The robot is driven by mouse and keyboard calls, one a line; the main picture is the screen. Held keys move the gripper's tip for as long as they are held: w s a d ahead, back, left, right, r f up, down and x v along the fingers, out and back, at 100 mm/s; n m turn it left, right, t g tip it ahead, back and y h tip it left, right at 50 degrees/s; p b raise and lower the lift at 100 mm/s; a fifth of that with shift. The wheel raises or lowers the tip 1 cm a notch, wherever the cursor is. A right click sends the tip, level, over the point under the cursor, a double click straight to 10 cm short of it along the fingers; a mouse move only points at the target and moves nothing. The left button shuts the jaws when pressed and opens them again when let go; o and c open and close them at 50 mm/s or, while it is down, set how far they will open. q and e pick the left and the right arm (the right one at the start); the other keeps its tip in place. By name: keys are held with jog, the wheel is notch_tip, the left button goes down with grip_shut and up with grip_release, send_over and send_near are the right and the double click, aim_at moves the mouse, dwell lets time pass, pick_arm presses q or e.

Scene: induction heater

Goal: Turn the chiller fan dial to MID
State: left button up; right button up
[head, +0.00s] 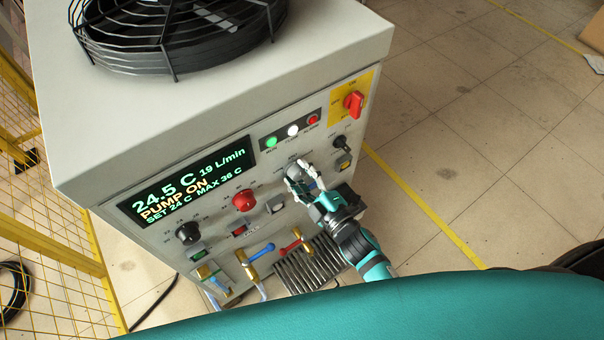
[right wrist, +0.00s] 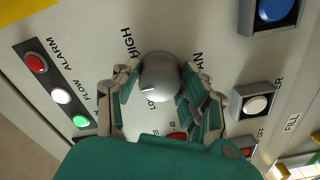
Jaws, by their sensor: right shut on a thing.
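The chiller (head: 285,85) is a light grey cabinet with a control panel on its front, in the head view. The fan dial (right wrist: 165,76) is a round grey knob in the middle of the right wrist view. HIGH is printed above it, LOW below left, and FAN to its right. A short white mark on the knob points left, between HIGH and LOW. No MID label can be read; a finger covers that area. My right gripper (head: 300,177) is at the panel, its fingers on either side of the knob and closed on it. My left gripper is out of view.
The lit display (head: 190,182) reads PUMP ON. A red knob (head: 244,200), a black knob (head: 188,233) and a red rotary switch (head: 354,103) stick out of the panel. Pipe valves (head: 262,250) stand below.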

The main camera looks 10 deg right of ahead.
jog(key=shift+r, duration=0.15)
jog(key=o, duration=0.9)
jog(key=shift+a, duration=0.1)
jog(key=shift+c, duration=0.2)
jog(key=o, duration=0.3)
jog(key=shift+w, duration=0.1)
jog(key=v, duration=1.2)
